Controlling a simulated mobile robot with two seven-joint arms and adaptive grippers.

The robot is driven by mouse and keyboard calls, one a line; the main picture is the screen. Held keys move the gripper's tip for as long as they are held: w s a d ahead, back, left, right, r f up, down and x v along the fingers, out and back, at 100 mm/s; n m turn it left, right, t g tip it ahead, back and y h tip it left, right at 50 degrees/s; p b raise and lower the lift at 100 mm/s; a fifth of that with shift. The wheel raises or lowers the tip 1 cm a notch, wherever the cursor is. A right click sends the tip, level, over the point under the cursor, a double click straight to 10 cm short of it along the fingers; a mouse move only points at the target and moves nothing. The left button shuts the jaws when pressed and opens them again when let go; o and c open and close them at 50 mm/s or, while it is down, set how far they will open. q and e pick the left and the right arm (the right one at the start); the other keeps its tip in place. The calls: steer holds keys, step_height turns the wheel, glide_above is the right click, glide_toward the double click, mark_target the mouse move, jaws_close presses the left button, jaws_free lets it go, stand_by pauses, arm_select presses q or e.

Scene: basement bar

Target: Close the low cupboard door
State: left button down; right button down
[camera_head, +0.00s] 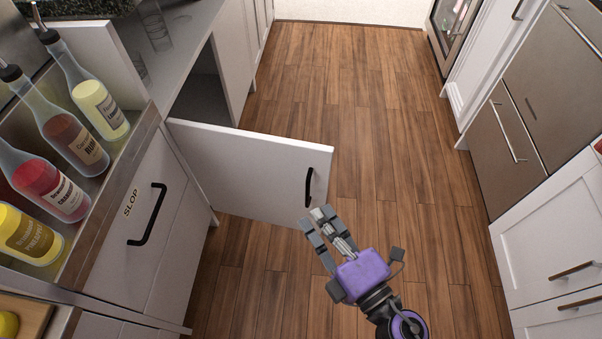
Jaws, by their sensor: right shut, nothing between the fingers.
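The low cupboard door (250,174) is white with a black bar handle (309,187) near its free edge. It stands open, swung out from the left counter over the floor. The opening of the cupboard (203,98) shows behind it, with a grey inside. My right gripper (318,216) is shut and empty, with its fingertips just below the door's free lower corner and handle in the picture. I cannot tell whether the fingertips touch the door. My left gripper is not in view.
Bottles (70,140) stand in a rack on the left, above a front marked "SLOP" with a black handle (149,214). Glasses (154,28) stand on the counter behind. White cupboards (555,235) and steel drawers (505,150) line the right. The wooden floor (375,120) between is clear.

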steer(key=w+d+x, duration=0.1)
steer(key=d+x, duration=0.1)
steer(key=x, duration=1)
steer(key=shift+w+b, duration=0.4)
steer(key=shift+d, duration=0.1)
